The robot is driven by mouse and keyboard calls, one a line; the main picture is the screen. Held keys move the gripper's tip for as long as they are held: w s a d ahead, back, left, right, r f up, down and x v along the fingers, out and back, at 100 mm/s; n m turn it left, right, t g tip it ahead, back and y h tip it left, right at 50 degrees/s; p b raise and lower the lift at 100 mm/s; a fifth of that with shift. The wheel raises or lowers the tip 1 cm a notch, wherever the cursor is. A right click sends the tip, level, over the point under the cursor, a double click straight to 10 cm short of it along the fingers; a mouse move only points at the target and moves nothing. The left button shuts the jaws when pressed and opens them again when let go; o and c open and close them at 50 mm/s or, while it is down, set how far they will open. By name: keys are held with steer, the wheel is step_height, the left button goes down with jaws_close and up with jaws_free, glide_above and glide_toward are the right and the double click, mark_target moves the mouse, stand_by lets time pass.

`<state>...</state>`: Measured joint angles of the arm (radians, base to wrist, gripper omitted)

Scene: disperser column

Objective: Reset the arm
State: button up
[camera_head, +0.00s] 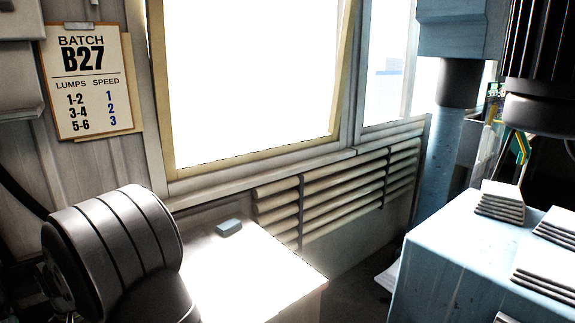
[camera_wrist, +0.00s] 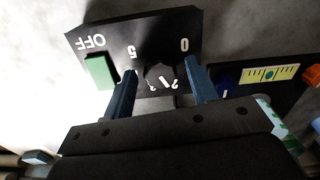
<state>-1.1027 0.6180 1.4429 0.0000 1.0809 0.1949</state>
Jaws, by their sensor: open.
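My gripper (camera_wrist: 162,78) shows in the wrist view, its two blue fingers apart. They reach over a black control panel (camera_wrist: 185,25), which appears upside down with white markings OFF, 5, 0 and smaller numerals. A dark round dial (camera_wrist: 158,72) sits between the fingertips; I cannot tell if they touch it. A green switch (camera_wrist: 100,72) is left of the fingers, beside OFF. The gripper body hides the lower part of the panel. The gripper is not visible in the head view.
In the head view, a clipboard (camera_head: 85,85) reading BATCH B27 hangs at upper left. A white table (camera_head: 250,270) bears a small grey block (camera_head: 229,227). A blue housing (camera_head: 440,250) with stacked pale plates (camera_head: 500,200) stands right, near a pale blue column (camera_head: 442,155).

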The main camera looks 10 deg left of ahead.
step_height(320, 180, up, 17)
step_height(320, 180, down, 17)
steer(key=shift+f, duration=0.1)
steer(key=n, duration=1.7)
stand_by(0.7)
